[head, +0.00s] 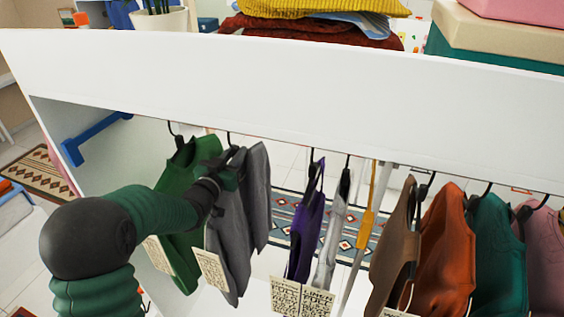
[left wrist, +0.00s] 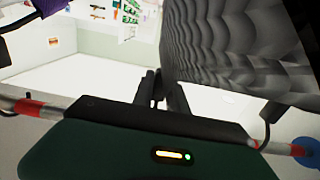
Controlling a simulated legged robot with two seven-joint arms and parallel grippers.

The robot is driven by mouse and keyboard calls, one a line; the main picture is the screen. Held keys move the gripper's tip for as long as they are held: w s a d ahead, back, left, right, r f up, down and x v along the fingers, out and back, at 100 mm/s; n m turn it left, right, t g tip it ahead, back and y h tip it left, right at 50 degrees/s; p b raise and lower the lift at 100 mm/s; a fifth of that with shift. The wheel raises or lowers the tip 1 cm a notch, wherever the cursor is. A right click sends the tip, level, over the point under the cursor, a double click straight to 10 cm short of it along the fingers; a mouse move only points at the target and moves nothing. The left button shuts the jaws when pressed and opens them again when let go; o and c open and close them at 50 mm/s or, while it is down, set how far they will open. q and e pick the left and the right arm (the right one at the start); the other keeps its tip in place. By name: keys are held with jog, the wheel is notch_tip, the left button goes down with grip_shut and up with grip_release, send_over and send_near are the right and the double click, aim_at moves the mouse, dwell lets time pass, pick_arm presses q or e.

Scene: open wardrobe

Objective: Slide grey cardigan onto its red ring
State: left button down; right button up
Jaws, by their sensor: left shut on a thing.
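The grey cardigan (head: 232,235) hangs near the left end of the wardrobe, with a pale tag at its lower left. Its grey ribbed cloth fills the upper right of the left wrist view (left wrist: 235,45). My left gripper (head: 230,160) is at the top of the cardigan, shut on its dark hanger. In the left wrist view, the fingers (left wrist: 155,88) are close together beside the cloth. A rail there carries a red band (left wrist: 28,107) at the left and another red band (left wrist: 281,148) at the right. I cannot tell which is the cardigan's ring. My right gripper is out of view.
A green garment (head: 180,215) hangs close at the left. A purple garment (head: 305,235) hangs to the right, with a gap between. Brown (head: 393,245), orange (head: 443,245) and teal (head: 495,250) garments hang farther right. The white wardrobe top (head: 300,85) hides the rail in the head view.

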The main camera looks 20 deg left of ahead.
pick_arm(q)
jog(key=a+p, duration=0.1)
jog(key=a, duration=0.5)
jog(key=c, duration=1.2)
grip_release()
jog(key=shift+w, duration=0.1)
jog(key=shift+c, duration=0.2)
jog(key=shift+f, duration=0.1)
jog(key=s+b, duration=0.3)
jog(key=s, duration=1.3)
jog(key=shift+s+a+b, duration=0.25)
jog(key=shift+s+b, duration=0.15)
